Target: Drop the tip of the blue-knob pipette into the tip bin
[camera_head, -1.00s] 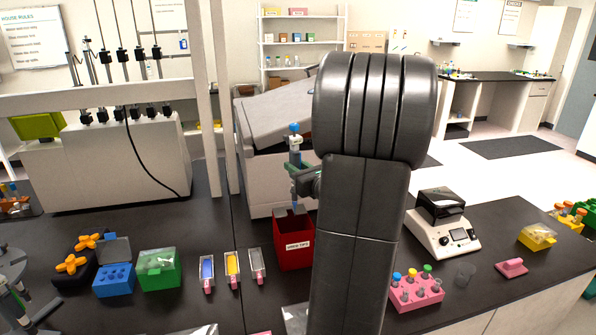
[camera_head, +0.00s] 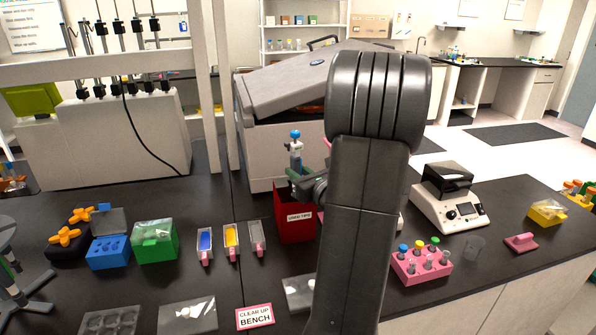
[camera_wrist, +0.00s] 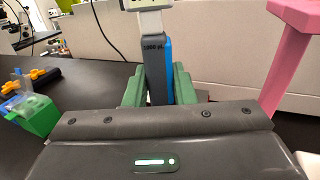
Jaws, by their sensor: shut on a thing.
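The blue-knob pipette (camera_head: 296,152) stands upright in my gripper (camera_head: 303,181), its blue knob on top. In the wrist view, the green fingers of my gripper (camera_wrist: 158,88) are shut on the pipette's grey and blue body (camera_wrist: 155,62), marked 1000 µL. The red tip bin (camera_head: 297,230), labelled "USED TIPS", stands on the bench directly below my gripper. The pipette's lower end and tip are hidden by my gripper and the bin, so I cannot tell whether a tip is on it or how deep it reaches.
A pink rack with tubes (camera_head: 421,266) and a white device (camera_head: 448,208) stand to the right. Three narrow troughs (camera_head: 231,243), a green box (camera_head: 155,243) and a blue rack (camera_head: 108,254) are left. A large grey machine (camera_head: 262,125) stands behind the bin. A pink upright (camera_wrist: 290,50) shows in the wrist view.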

